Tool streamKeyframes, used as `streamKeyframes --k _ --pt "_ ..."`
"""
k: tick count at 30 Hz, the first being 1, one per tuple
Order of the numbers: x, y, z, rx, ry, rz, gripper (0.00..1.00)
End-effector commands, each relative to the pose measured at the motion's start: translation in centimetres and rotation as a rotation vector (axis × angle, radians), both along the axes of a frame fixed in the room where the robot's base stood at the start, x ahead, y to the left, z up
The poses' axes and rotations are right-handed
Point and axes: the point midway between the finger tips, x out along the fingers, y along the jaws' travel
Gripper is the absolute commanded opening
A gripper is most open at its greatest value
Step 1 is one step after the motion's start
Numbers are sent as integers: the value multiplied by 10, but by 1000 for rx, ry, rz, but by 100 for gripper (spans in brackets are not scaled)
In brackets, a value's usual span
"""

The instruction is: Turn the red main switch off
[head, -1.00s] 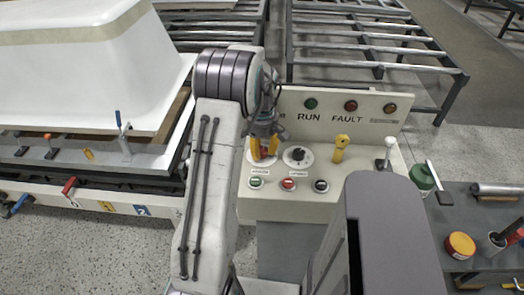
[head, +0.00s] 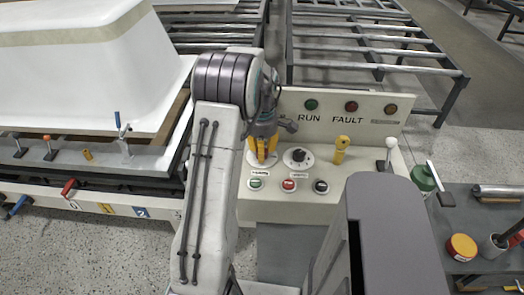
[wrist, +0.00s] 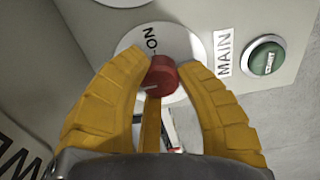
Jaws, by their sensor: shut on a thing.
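The red main switch (wrist: 162,76) is a round red knob on a white disc (wrist: 178,40) marked "ON", with a "MAIN" label (wrist: 224,52) beside it in the wrist view. My gripper (wrist: 160,72) has its yellow fingers closed around the knob, one on each side. In the head view my gripper (head: 262,152) is over the left dial of the control panel (head: 325,207), and it hides the knob there. The knob's pointer direction is hard to read.
Right of my gripper are a black selector (head: 299,155), a yellow key-like handle (head: 341,146) and a white-knobbed lever (head: 388,153). Green (head: 256,184), red (head: 288,185) and black (head: 321,186) buttons sit below. A white tub shell (head: 80,70) stands at left.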

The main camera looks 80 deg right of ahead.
Motion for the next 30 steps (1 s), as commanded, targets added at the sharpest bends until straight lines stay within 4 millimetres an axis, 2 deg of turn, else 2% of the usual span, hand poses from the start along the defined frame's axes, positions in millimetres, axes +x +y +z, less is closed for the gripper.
streamKeyframes --k 11,12,20,30 --pt "0 3 -3 11 -1 4 0" --pt "0 3 -3 10 -1 3 37" --pt "0 1 -1 5 -1 3 59" --pt "0 0 4 -1 0 2 59"
